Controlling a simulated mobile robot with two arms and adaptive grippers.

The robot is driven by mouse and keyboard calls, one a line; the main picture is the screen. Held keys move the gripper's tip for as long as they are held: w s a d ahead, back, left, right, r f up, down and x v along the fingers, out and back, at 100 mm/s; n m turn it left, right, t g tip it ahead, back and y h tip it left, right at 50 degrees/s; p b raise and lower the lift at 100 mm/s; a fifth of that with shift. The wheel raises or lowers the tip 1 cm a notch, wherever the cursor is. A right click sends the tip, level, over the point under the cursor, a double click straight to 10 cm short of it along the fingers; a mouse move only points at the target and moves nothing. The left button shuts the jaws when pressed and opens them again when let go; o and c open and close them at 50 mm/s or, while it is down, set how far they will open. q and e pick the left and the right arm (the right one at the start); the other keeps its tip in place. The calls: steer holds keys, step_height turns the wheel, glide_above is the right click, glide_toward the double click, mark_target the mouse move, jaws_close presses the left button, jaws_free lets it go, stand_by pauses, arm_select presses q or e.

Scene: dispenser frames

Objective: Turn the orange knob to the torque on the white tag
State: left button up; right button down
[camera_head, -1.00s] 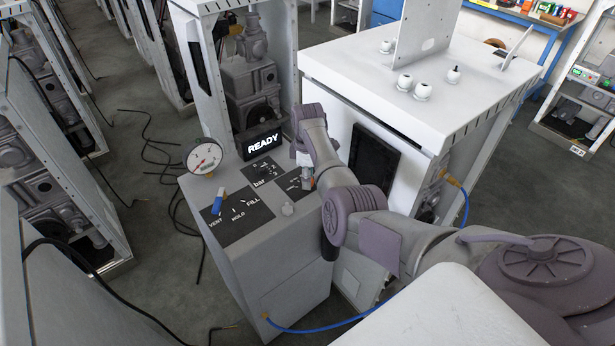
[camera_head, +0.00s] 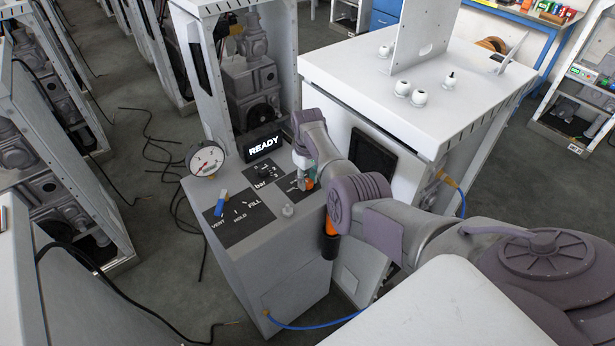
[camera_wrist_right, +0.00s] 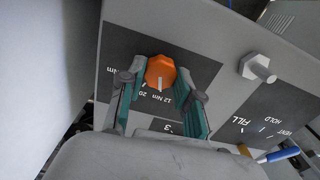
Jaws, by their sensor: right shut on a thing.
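The orange knob (camera_wrist_right: 160,70) sits on a dark panel of the grey console, between the teal fingers of my right gripper (camera_wrist_right: 162,88), which is shut on it. A white line on the knob points down in the right wrist view, towards the gap between the printed marks "20" and "12 Nm". Another mark ending in "Nm" is partly cut off at the left. In the head view the knob (camera_head: 309,184) shows beside my right gripper (camera_head: 303,173). I cannot make out the white tag. My left gripper is out of view.
The console also has a blue-handled lever (camera_head: 220,203) by VENT, HOLD and FILL, a metal bolt (camera_head: 287,211), a round gauge (camera_head: 205,158) and a READY display (camera_head: 263,146). A white cabinet (camera_head: 345,80) stands close to my right arm. Cables lie on the floor.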

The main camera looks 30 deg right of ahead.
mark_target(308, 181)
steer(key=m, duration=0.3)
steer(key=shift+r+m+p, duration=0.1)
steer(key=shift+m+p, duration=0.2)
steer(key=shift+m, duration=0.1)
steer(key=m, duration=0.3)
steer(key=shift+d+m, duration=0.1)
steer(key=shift+m, duration=0.2)
steer(key=m, duration=0.4)
steer(key=shift+p, duration=0.4)
steer(key=shift+m, duration=2)
steer(key=c, duration=0.8)
jaws_free()
step_height(308, 181, up, 12)
steer(key=shift+f, duration=0.1)
